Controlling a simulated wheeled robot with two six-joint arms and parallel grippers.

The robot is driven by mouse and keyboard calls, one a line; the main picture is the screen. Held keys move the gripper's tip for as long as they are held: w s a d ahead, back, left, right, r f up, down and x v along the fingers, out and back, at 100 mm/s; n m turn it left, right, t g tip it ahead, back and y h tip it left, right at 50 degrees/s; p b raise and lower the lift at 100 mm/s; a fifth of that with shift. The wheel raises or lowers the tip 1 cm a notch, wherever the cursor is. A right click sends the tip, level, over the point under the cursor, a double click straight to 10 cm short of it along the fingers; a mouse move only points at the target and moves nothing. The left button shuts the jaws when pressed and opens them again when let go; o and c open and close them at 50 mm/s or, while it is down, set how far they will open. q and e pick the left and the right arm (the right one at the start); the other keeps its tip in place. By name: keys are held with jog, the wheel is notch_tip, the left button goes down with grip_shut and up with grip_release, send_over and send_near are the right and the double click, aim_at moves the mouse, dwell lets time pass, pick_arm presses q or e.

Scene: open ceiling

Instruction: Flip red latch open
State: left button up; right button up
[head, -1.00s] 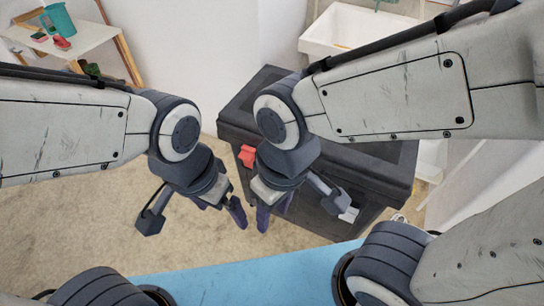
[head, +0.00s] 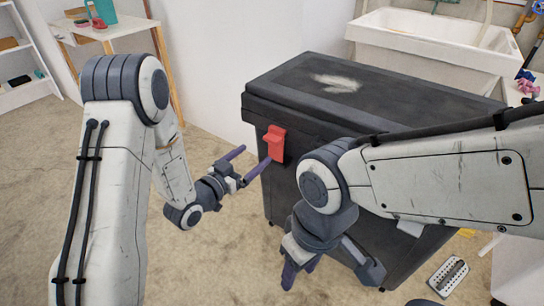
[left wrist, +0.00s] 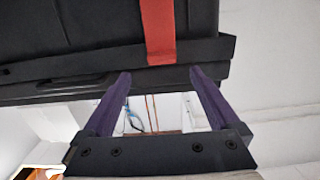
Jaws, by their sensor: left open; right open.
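The red latch (head: 274,142) is on the front of a black lidded chest (head: 300,110), near its left corner, across the lid edge. My left gripper (head: 256,154) is open, its purple fingers pointing at the latch from the lower left. In the left wrist view the red latch (left wrist: 158,30) is a vertical strip above the open left gripper (left wrist: 161,72), lined up between its two fingers. Nothing is between the fingers; contact with the latch cannot be told. The lid looks shut. My right gripper (head: 300,276) is open and empty, hanging low before the chest.
A white sink (head: 430,45) stands behind the chest. A wooden table (head: 110,30) with a teal pitcher (head: 103,10) is at the back left. A pale piece (head: 410,228) shows on the chest's front, partly behind my right arm. The floor left of the chest is clear.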

aim_at(269, 142)
pick_arm(q)
jog(key=shift+t, duration=0.3)
jog(key=b+x, duration=0.1)
jog(key=x, duration=0.9)
jog(key=shift+b, duration=0.3)
jog(key=shift+f, duration=0.1)
grip_shut()
